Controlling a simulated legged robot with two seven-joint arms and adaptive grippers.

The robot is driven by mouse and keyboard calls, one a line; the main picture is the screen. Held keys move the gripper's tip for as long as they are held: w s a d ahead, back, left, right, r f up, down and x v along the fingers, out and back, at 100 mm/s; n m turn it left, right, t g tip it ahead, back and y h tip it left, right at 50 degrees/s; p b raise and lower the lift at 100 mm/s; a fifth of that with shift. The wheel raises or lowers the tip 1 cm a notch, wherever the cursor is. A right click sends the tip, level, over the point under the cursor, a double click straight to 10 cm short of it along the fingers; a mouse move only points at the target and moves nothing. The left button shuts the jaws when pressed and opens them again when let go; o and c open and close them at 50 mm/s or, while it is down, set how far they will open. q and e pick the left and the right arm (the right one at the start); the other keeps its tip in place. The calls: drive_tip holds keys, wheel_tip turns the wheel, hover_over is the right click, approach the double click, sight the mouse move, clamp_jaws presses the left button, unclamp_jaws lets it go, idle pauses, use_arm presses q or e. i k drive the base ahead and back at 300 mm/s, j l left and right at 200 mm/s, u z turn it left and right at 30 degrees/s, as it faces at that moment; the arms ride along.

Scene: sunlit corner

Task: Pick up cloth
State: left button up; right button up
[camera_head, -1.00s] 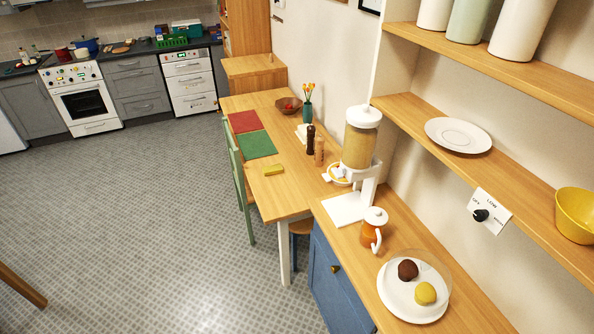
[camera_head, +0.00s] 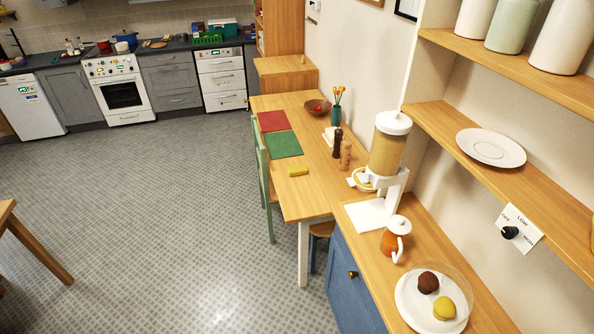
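A small yellow folded piece (camera_head: 298,171), which may be the cloth or a sponge, lies on the near part of the wooden dining table (camera_head: 310,201). A green mat (camera_head: 283,144) and a red mat (camera_head: 272,121) lie flat behind it. A small whitish item (camera_head: 328,136) lies beside the pepper mill, partly hidden; I cannot tell whether it is cloth. Neither of my grippers shows in the head view.
A green chair (camera_head: 264,170) stands at the table's left side. A blue cabinet (camera_head: 351,283) with a dispenser (camera_head: 386,150), jug (camera_head: 396,238) and plate (camera_head: 411,305) stands at right. A wooden table leg (camera_head: 40,250) shows at left. The floor between is clear.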

sight(302, 170)
drive_tip(key=i+j+z, duration=0.15)
drive_tip(key=z, duration=0.3)
drive_tip(key=i+j+z, duration=0.15)
drive_tip(key=z, duration=0.25)
drive_tip(key=i+j+z, duration=0.1)
drive_tip(key=z, duration=0.35)
drive_tip(key=j, duration=0.1)
